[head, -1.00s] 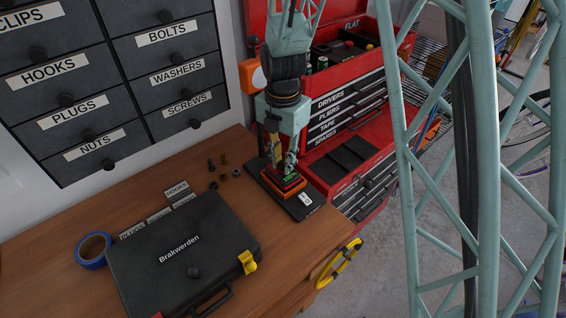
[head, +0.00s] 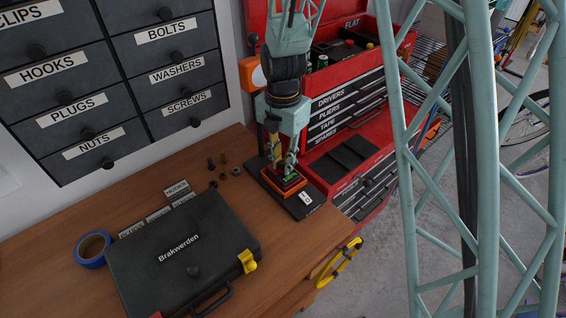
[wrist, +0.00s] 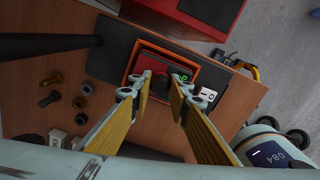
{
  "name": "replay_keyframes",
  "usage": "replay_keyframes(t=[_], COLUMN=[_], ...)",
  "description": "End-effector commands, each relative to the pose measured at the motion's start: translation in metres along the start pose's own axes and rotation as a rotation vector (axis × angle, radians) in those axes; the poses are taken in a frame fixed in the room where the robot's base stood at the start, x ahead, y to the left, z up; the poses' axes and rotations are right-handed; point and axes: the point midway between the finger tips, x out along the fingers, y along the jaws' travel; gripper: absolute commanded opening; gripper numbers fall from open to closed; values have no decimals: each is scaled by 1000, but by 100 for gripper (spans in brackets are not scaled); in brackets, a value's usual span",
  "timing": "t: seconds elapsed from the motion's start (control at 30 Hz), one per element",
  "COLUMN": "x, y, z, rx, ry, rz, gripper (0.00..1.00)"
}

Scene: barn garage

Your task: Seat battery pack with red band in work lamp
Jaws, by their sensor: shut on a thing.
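The work lamp stands on the bench. Its black base (head: 309,205) carries an orange-rimmed socket (head: 272,188) and a white switch, and a dark stem rises beside my gripper to an orange and white head (head: 257,75). The battery pack with the red band (head: 291,183) is upright at the socket, with a small green display showing. In the wrist view the pack (wrist: 150,63) lies inside the orange outline; how deep it sits cannot be told. My gripper (wrist: 164,80) is shut on the pack's dark top part, directly above the socket; the fingers hide part of it.
A black case (head: 180,255) and blue tape (head: 93,249) lie on the bench (head: 50,225). Several bolts and nuts (head: 223,160) lie left of the lamp. A red tool chest (head: 375,135) stands close behind and right, with an open "FLAT" tray on top.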

Motion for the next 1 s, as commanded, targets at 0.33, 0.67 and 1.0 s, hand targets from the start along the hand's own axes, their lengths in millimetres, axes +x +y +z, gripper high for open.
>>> replay_keyframes(t=[0.33,0.67,1.0], x=[2,2,2], y=[0,0,0], z=[0,0,0], rx=[0,0,0], ry=[0,0,0], rz=[0,0,0], gripper=[22,33,49])
